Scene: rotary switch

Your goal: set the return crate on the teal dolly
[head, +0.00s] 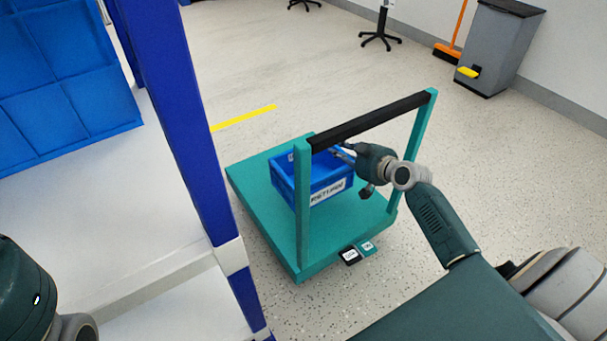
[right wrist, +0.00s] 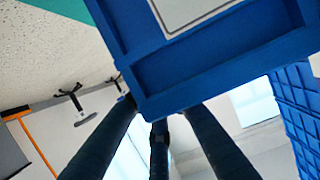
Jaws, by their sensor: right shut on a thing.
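The return crate (head: 326,189) is a blue open box with a white label on its front wall. In the head view it is over the deck of the teal dolly (head: 262,183), seen through the frame of its black-barred handle (head: 372,120). I cannot tell whether its bottom touches the deck. My right gripper (head: 343,152) is shut on the crate's rim on the right side. In the right wrist view the dark fingers meet the blue crate wall (right wrist: 210,65). My left gripper is out of view; only part of my left arm shows at lower left.
A blue rack post (head: 178,110) and white shelf (head: 110,210) stand left of the dolly. A grey bin (head: 492,50) and an orange broom (head: 455,35) are far right.

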